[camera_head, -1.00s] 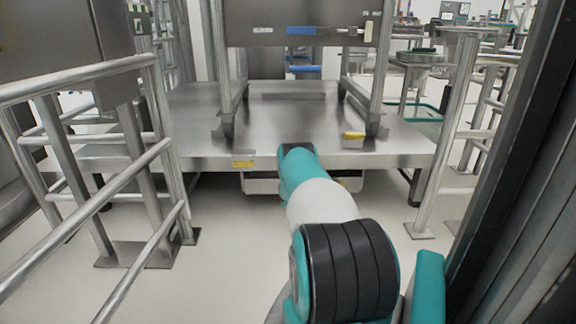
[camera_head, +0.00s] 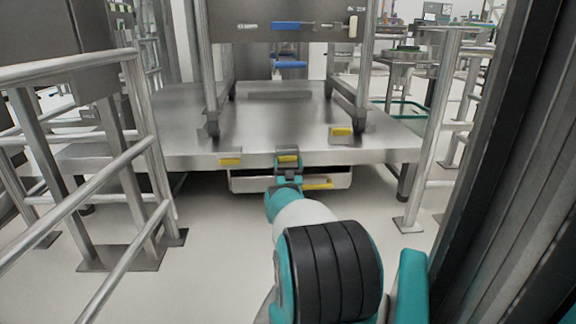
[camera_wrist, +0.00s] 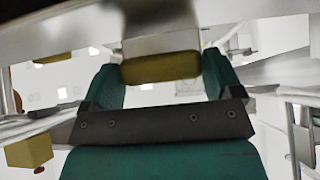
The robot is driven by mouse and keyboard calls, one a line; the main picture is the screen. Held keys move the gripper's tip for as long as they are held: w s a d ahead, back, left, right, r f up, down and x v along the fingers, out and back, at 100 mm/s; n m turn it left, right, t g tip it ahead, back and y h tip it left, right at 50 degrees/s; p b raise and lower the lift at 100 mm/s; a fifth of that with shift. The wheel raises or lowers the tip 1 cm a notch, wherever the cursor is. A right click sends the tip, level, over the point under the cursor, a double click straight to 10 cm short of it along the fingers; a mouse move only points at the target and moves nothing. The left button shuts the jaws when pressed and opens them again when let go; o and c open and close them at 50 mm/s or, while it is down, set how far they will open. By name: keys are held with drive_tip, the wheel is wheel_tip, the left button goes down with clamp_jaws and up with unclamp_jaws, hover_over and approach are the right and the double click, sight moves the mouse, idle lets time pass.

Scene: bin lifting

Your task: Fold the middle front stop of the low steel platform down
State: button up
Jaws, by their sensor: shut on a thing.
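The low steel platform (camera_head: 250,124) stands ahead. Its middle front stop (camera_head: 288,158), with a yellow block, is at the front edge, about level with the left stop (camera_head: 230,161). The right stop (camera_head: 341,131) sits higher, above the platform top. My gripper (camera_head: 288,167) is at the middle stop, below the platform's front edge. In the wrist view the yellow block (camera_wrist: 160,67) lies between the two teal fingers (camera_wrist: 160,85), which are shut on it. The stop's hinge is too small to make out.
A steel frame on legs (camera_head: 290,25) stands on the platform. A shallow tray (camera_head: 245,184) with a yellow strip hangs under the front edge. Steel railings (camera_head: 100,165) stand left and a rail post (camera_head: 436,130) right. The floor in front is clear.

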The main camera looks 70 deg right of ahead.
drive_tip(key=shift+s, duration=0.1)
drive_tip(key=o, duration=1.1)
drive_tip(key=shift+r, duration=0.1)
drive_tip(key=p+v, duration=0.1)
drive_tip(key=v, duration=1.6)
drive_tip(key=shift+a, duration=0.15)
